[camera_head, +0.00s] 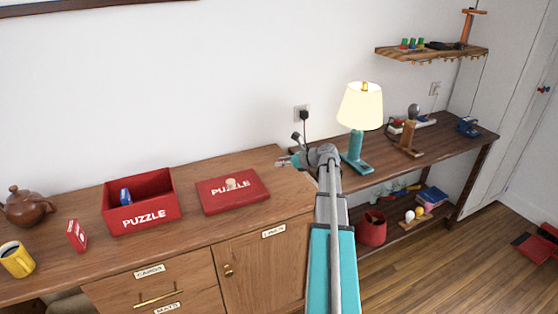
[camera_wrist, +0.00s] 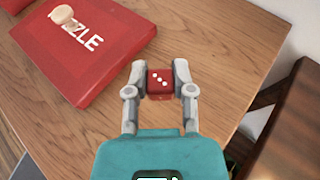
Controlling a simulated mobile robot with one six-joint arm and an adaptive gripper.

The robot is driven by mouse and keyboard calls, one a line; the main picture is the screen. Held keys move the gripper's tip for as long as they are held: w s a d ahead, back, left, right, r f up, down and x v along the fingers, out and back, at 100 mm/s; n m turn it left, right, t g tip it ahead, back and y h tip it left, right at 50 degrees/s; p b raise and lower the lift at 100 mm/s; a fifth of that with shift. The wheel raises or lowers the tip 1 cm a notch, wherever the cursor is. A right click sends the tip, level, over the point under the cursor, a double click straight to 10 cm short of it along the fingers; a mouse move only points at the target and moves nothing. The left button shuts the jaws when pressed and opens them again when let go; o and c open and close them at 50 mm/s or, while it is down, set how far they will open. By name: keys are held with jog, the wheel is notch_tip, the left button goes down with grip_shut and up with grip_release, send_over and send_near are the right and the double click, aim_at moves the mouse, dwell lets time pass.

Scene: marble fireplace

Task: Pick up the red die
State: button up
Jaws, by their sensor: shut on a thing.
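The red die (camera_wrist: 160,82) has white pips and sits between the two fingertips of my gripper (camera_wrist: 160,78) in the wrist view. Both fingers touch its sides, and my gripper is shut on it. The wooden cabinet top shows behind the die; I cannot tell whether the die touches it. In the head view my gripper (camera_head: 284,161) is over the right end of the cabinet top, right of the red puzzle lid. The die cannot be made out in that view.
The red puzzle lid (camera_head: 233,197) with a pale knob lies to the left, and the red puzzle box (camera_head: 142,225) stands farther left. A teal lamp (camera_head: 357,147) stands on the darker side table (camera_head: 455,137) to the right. A teapot (camera_head: 27,206) and yellow mug (camera_head: 17,262) are far left.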

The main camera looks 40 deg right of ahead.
jog(key=s+a+r+p, duration=0.2)
jog(key=s+r+p, duration=0.4)
jog(key=s, duration=0.5)
jog(key=shift+a+r, duration=0.2)
jog(key=shift+r, duration=0.25)
jog(key=shift+s+d, duration=0.15)
jog(key=shift+s, duration=0.05)
dwell(0.3)
